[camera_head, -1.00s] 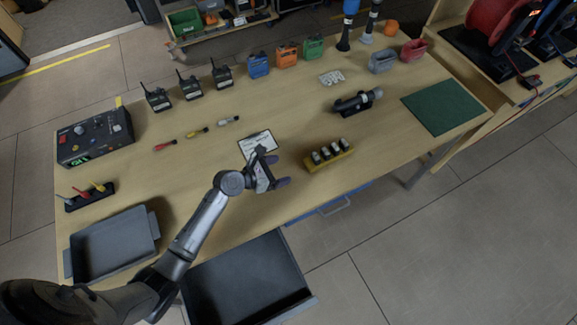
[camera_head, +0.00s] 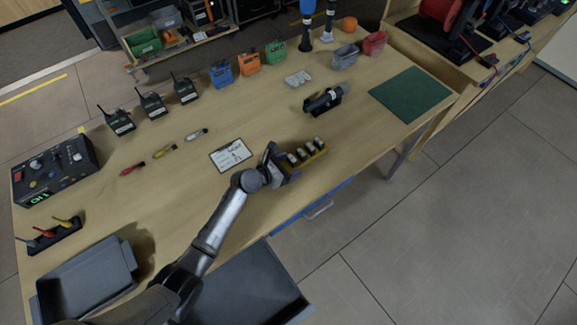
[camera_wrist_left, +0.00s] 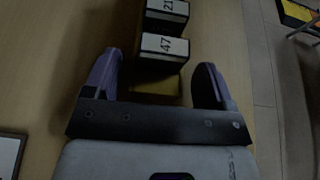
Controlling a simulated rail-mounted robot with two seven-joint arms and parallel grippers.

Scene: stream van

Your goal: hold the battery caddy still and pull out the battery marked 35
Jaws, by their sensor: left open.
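The yellow battery caddy (camera_head: 318,158) stands near the table's front edge with several dark, white-topped batteries in a row. In the left wrist view the caddy's near end (camera_wrist_left: 158,87) lies between my fingers. Battery 47 (camera_wrist_left: 165,46) is nearest, with battery 21 (camera_wrist_left: 167,13) behind it. No label reading 35 shows; the farther batteries are outside that view and their labels are too small in the head view. My left gripper (camera_head: 282,163) is open at the caddy's left end, one finger (camera_wrist_left: 158,72) to each side, with gaps visible. My right gripper is not in view.
A clipboard card (camera_head: 232,155) lies left of the caddy. A dark device on a stand (camera_head: 323,101) and a green mat (camera_head: 410,95) are behind and right. A grey tray (camera_head: 88,282) sits front left. A blue-fronted drawer (camera_head: 312,209) is below the edge.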

